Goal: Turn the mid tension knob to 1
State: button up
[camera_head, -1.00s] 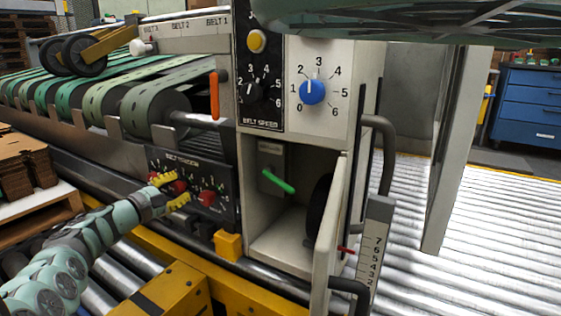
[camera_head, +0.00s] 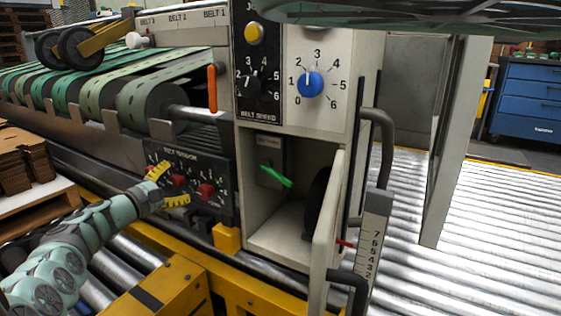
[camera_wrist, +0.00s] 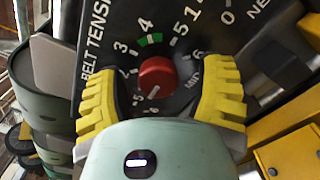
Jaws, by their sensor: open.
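The mid tension knob (camera_head: 179,180) is a round red knob. In the wrist view the mid knob (camera_wrist: 157,72) is near the picture's centre, with "MID" lettering to its right. Its white pointer line points down and slightly left, toward the low end of the scale. The lowest numbers are partly hidden by my gripper. A green band marks 4. My gripper (camera_wrist: 165,70) is open, one yellow finger on each side of the knob with visible gaps. The gripper (camera_head: 168,186) also shows in the head view.
A yellow block (camera_head: 227,238) is at the panel's lower right. The open cabinet (camera_head: 275,235) and its door (camera_head: 328,235) stand right of the panel. A yellow frame (camera_head: 180,285) runs below.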

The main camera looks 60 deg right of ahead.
jog(key=a, duration=1.1)
jog(key=shift+s+a, duration=0.4)
